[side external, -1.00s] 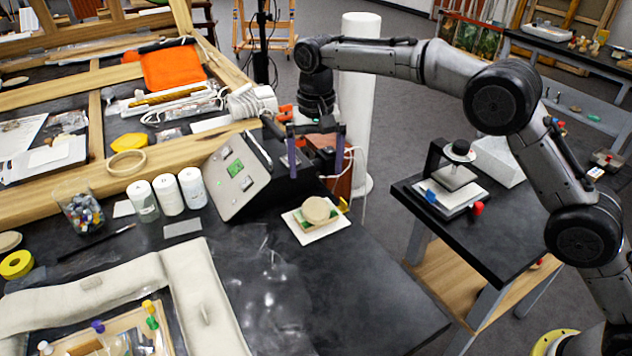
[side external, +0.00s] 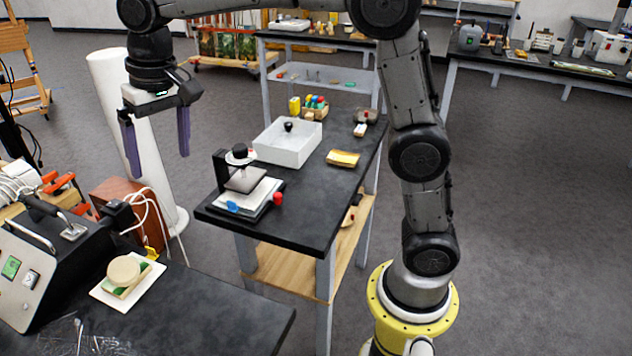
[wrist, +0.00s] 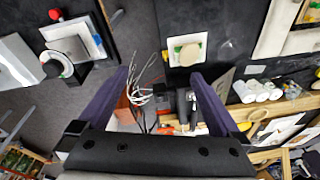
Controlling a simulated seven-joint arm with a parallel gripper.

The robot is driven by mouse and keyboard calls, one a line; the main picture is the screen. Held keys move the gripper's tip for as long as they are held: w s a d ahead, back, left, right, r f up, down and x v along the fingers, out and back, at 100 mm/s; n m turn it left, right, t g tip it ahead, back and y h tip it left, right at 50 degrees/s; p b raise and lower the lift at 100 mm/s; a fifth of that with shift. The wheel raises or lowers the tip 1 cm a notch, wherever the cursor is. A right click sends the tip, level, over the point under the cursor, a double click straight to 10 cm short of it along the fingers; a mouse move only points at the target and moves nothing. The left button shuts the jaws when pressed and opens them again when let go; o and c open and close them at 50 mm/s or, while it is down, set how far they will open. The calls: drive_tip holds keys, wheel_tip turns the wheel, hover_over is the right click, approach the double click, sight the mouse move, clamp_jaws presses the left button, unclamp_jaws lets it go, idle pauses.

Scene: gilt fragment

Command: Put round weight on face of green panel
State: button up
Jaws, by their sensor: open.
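In the wrist view the disc (wrist: 189,60) and green panel (wrist: 177,49) show at upper centre, ahead of the fingers. My gripper (side external: 160,164) has its two purple fingers wide apart, with nothing between them. It is raised well above the disc and apart from it. In the wrist view my gripper (wrist: 161,75) is also empty.
A grey instrument case (side external: 45,262) stands left of the board. Dark tabletop right of the board is clear.

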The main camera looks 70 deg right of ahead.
drive_tip(key=s+d+r+n+t, duration=0.1)
drive_tip(key=s+d, duration=0.2)
drive_tip(key=s, duration=0.4)
drive_tip(key=s+d+r+t, duration=0.1)
drive_tip(key=s+d, duration=0.2)
drive_tip(key=s, duration=0.4)
drive_tip(key=s+d+f+n, duration=0.1)
drive_tip(key=s+f, duration=0.2)
drive_tip(key=s, duration=0.3)
drive_tip(key=s+d+f+t, duration=0.1)
drive_tip(key=s+d+f, duration=0.1)
drive_tip(key=s+f, duration=0.2)
drive_tip(key=s, duration=0.3)
drive_tip(key=shift+f+n+t, duration=0.25)
drive_tip(key=shift+n+t, duration=0.05)
drive_tip(key=shift+n, duration=0.1)
drive_tip(key=shift+d, duration=0.1)
